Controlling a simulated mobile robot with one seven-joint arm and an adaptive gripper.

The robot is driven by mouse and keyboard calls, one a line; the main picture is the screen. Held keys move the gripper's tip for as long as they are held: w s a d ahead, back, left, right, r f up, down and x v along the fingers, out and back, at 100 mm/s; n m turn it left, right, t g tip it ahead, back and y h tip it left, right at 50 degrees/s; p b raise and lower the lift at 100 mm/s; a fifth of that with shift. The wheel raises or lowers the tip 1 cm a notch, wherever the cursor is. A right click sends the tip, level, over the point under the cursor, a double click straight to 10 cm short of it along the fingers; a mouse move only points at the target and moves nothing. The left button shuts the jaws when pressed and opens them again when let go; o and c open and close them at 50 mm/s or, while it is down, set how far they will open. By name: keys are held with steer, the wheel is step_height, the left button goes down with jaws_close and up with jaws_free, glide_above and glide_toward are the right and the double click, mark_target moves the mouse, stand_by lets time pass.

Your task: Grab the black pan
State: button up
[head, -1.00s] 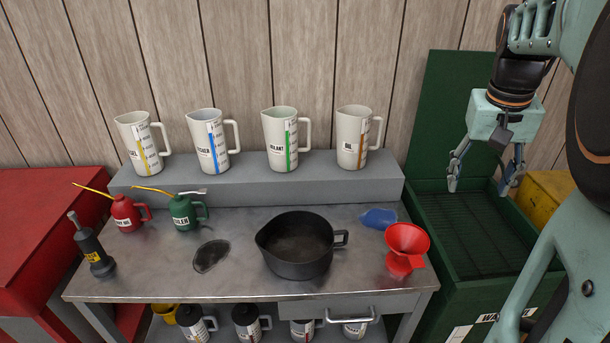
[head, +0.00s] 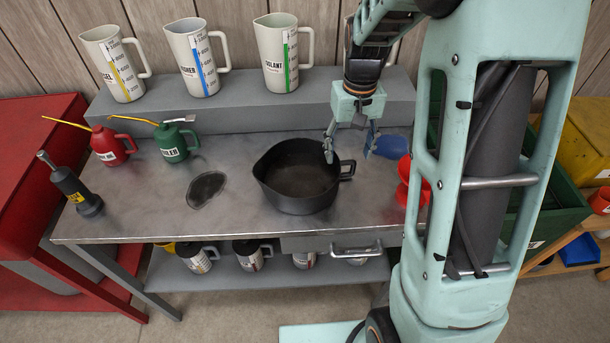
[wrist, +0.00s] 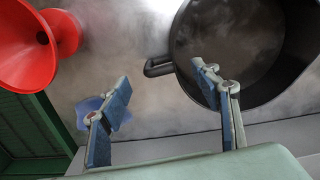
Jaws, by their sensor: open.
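The black pan (head: 297,178) sits upright on the metal workbench, its loop handle on the right side. It also shows in the wrist view (wrist: 228,48) at the upper right, with the handle (wrist: 158,66) pointing left. My gripper (head: 348,150) is open and empty, above the bench by the pan's handle. In the wrist view the fingertips (wrist: 165,78) are spread, with the handle showing between them, further off. The right finger overlaps the pan's rim in that view. I cannot tell how high the fingers are above the handle.
A red funnel (wrist: 30,45) and a blue item (head: 393,146) lie right of the pan. A raised shelf (head: 250,105) with measuring jugs stands behind. Red (head: 110,145) and green (head: 176,142) oil cans and a dark patch (head: 206,189) are to the left.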

mark_target(347, 161)
steer(key=shift+f, duration=3.1)
steer(key=shift+r, duration=0.1)
jaws_close()
